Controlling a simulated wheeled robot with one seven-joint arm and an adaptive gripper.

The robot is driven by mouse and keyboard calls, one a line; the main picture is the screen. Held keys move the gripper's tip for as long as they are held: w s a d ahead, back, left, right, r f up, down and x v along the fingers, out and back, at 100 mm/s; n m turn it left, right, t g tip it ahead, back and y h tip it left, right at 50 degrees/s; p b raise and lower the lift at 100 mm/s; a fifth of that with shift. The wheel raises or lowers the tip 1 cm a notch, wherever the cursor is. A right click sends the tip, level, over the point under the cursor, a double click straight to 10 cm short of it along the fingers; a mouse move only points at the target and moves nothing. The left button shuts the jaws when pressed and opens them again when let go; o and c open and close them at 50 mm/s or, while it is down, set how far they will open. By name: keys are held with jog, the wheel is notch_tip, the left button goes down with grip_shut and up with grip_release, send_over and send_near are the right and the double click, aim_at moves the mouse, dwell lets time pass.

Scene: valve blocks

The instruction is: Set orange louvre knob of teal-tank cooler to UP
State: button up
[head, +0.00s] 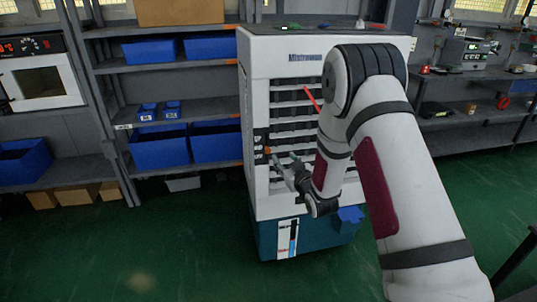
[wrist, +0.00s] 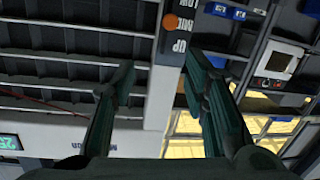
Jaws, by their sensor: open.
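The cooler is a tall white cabinet (head: 265,200) with a dark louvre grille and a teal tank (head: 325,240) at its base. The small orange louvre knob (head: 267,150) is on the dark strip at the grille's left edge. In the upside-down wrist view, the round orange knob (wrist: 170,21) sits at the top, beside a dark label strip with an UP marking (wrist: 181,46) a little below it in the picture. My gripper (head: 287,164) is open and empty in front of the strip. In the wrist view, its fingers (wrist: 160,72) are spread, with the knob beyond their tips, apart from them.
Shelves with blue bins (head: 215,142) stand left of the cooler. A blue piece (head: 350,214) sticks out near the tank. A red streamer (head: 312,98) crosses the grille. A workbench (head: 480,85) stands right. Green floor (head: 150,240) is clear in front.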

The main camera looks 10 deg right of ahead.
jog(key=t, duration=0.1)
send_near(268, 151)
jog(key=shift+y, duration=0.4)
jog(key=w, duration=0.3)
jog(key=w+b, duration=0.1)
jog(key=w, duration=0.2)
jog(key=w+a, duration=0.1)
jog(key=w, duration=0.2)
jog(key=shift+w+f+b, duration=0.1)
jog(key=shift+f+b, duration=0.05)
jog(key=shift+b, duration=0.25)
grip_shut()
